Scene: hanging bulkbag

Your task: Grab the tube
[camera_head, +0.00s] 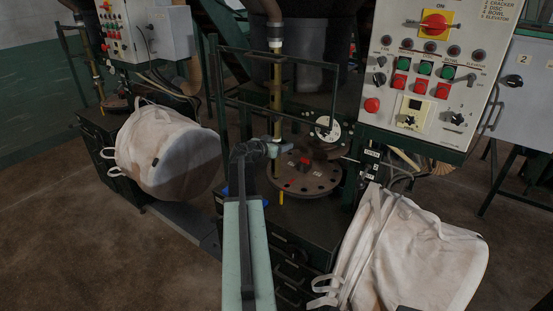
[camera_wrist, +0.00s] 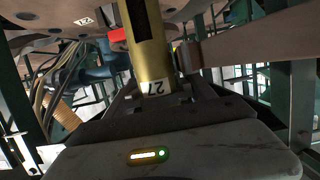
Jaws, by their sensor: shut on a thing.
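The tube is a brass-yellow upright pipe (camera_head: 277,90) in the head view, running down in front of the dark machine. In the wrist view the tube (camera_wrist: 150,50) fills the upper middle, with a dark slot and a white label reading 27. My gripper (camera_head: 277,146) is at the tube's lower part, just above the round flange. It is shut on the tube. The fingertips are small in the head view and partly hidden by the tube in the wrist view.
A round bolted flange (camera_head: 308,183) with a red part on it is beside my gripper. White bulk bags stand left (camera_head: 170,150) and right (camera_head: 415,260). A control panel (camera_head: 435,70) stands at upper right. A thin dark frame (camera_head: 336,98) surrounds the tube. Open floor lies at lower left.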

